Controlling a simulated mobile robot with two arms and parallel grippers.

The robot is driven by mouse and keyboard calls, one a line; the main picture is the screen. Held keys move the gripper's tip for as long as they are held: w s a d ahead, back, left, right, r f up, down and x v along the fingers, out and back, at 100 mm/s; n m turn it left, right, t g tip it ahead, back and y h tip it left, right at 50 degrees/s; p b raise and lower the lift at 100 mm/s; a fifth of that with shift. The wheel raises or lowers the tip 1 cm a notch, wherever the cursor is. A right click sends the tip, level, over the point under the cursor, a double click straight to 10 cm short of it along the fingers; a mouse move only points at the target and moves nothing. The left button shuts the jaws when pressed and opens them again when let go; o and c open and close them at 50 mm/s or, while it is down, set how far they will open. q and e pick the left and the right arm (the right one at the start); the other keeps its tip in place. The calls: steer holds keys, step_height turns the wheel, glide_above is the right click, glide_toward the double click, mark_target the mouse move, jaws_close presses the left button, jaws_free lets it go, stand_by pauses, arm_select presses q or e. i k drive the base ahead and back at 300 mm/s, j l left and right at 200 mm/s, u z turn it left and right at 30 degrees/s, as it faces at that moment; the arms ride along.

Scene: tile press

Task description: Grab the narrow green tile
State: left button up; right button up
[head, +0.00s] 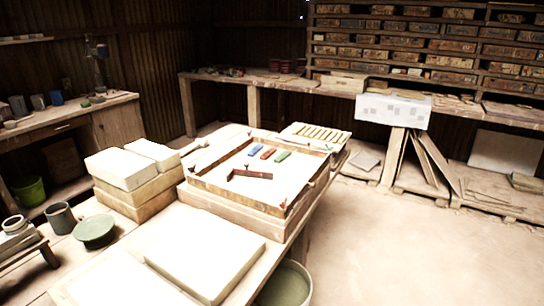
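A narrow green tile (283,156) lies in the shallow wooden tray (240,199) on the long work table. It is the rightmost of a short row, with a red tile (267,153) just left of it and a blue tile (254,150) further left. The green tile looks flat and uncovered. Neither of my grippers shows in the head view.
A reddish-brown bar (250,174) lies in the tray in front of the tiles. Stacked pale blocks (137,180) stand left of the tray, and a large pale slab (200,250) lies in front. A slatted rack (317,135) lies behind it. Open floor (400,250) is to the right.

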mark_target(282, 156)
steer(key=u, duration=0.4)
steer(key=i+l+u, duration=0.1)
steer(key=l+u, duration=0.15)
steer(key=u, duration=0.2)
steer(key=i+l+u, duration=0.1)
steer(key=l+u, duration=0.2)
steer(key=u, duration=0.15)
steer(key=l+u, duration=0.3)
steer(key=u, duration=0.15)
